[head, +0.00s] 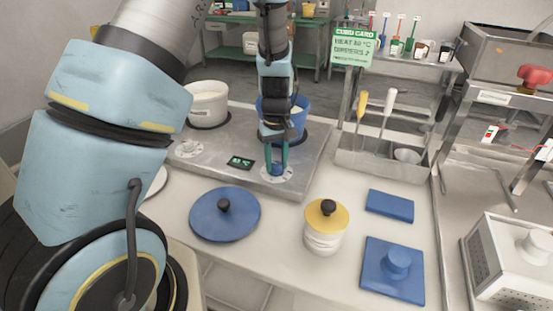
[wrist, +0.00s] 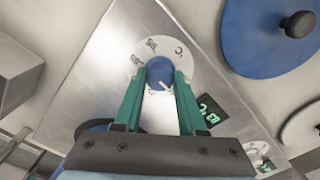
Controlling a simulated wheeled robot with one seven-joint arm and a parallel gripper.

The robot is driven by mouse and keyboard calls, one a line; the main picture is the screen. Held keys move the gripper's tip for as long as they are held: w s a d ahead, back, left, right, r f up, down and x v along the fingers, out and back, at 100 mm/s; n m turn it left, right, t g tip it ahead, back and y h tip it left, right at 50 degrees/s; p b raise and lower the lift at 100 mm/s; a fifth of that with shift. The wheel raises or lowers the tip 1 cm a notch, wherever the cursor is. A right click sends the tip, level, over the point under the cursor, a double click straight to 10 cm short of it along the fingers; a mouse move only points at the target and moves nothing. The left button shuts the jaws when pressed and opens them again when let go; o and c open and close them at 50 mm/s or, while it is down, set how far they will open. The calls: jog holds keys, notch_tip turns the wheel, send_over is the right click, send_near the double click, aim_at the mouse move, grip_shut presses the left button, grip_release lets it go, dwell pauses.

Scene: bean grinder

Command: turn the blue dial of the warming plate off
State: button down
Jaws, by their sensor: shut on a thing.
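The warming plate (head: 228,160) is a grey metal slab on the counter with a lit green display (head: 240,162). Its blue dial (head: 277,170) sits at the front right on a white marked disc, and it also shows in the wrist view (wrist: 160,72). My gripper (head: 276,165) points down at the dial from above. In the wrist view its two green fingers (wrist: 160,85) are shut on the dial's two sides. Part of the disc's markings is hidden by the fingers. A second, white dial (head: 188,148) is at the plate's front left.
A blue pot (head: 297,122) stands on the plate close behind my gripper, and a white pot (head: 207,104) stands at the back left. A utensil holder (head: 378,160) is at right.

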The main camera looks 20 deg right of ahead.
aim_at(277, 164)
jog(key=n+p, duration=0.1)
jog(key=n, duration=0.2)
jog(key=shift+r+n, duration=0.15)
jog(key=shift+n, duration=0.15)
jog(key=shift+n+p, duration=0.9)
jog(key=shift+n, duration=0.9)
jog(key=shift+c, duration=2.4)
grip_release()
notch_tip(277, 164, up, 10)
jog(key=b, duration=0.1)
jog(key=shift+r+b, duration=0.25)
jog(key=shift+b, duration=0.05)
